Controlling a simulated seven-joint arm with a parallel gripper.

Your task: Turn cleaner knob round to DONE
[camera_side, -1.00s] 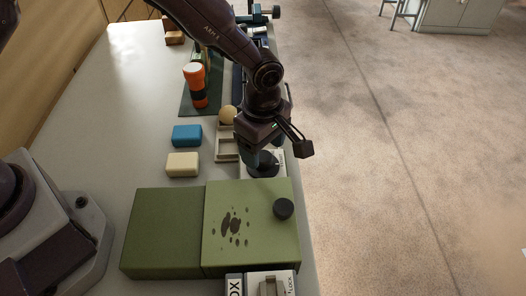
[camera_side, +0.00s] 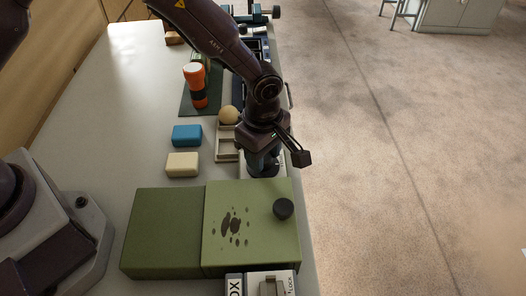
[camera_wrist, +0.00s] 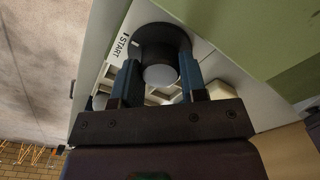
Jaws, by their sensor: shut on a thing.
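The cleaner knob (camera_wrist: 158,38), dark and round with a pale grey centre, sits on a pale panel (camera_wrist: 103,48) lettered START in the wrist view. A DONE mark is not readable in either view. My gripper (camera_wrist: 160,68) is shut on the knob, with one blue-grey finger on each side of it. In the side view my gripper (camera_side: 262,162) points down at the panel just behind the green box, and it hides most of the knob.
A green box (camera_side: 252,250) with dark spots and a black knob (camera_side: 283,208) stands close in front. A blue block (camera_side: 187,135), a cream block (camera_side: 183,164) and an orange torch (camera_side: 195,85) lie left. The table's right edge is close.

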